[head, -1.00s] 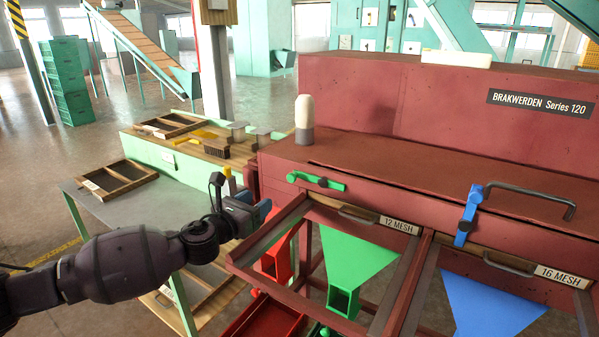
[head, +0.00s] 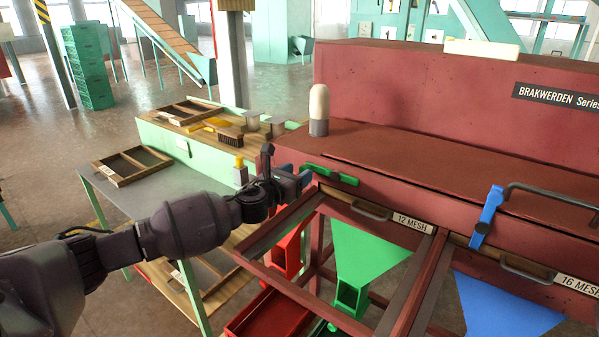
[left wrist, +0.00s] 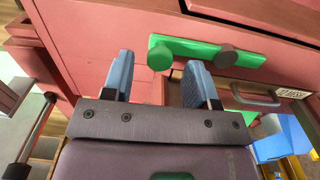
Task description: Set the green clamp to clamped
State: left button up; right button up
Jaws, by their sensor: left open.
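The green clamp (head: 332,174) is on the front of the red sorter above the 12 MESH drawer. Its handle lies nearly level, with a round green knob at its left end and a dark pivot to the right. My left gripper (head: 304,180) is at the clamp's left end in the head view. In the left wrist view the clamp (left wrist: 195,48) lies just beyond my open blue fingers (left wrist: 160,68). The green knob shows between and ahead of the fingertips, and nothing is held. I cannot tell whether the fingers touch it. My right gripper is out of view.
A blue clamp (head: 487,216) stands upright to the right, beside a grey bar handle (head: 552,194). The 12 MESH drawer handle (head: 371,211) sits below the green clamp. A green hopper (head: 368,252) hangs beneath. A bench with brushes and wooden frames (head: 130,166) stands at left.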

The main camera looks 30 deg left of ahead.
pick_arm(q)
jog(key=shift+w+d, duration=0.1)
jog(key=shift+w, duration=0.65)
grip_shut()
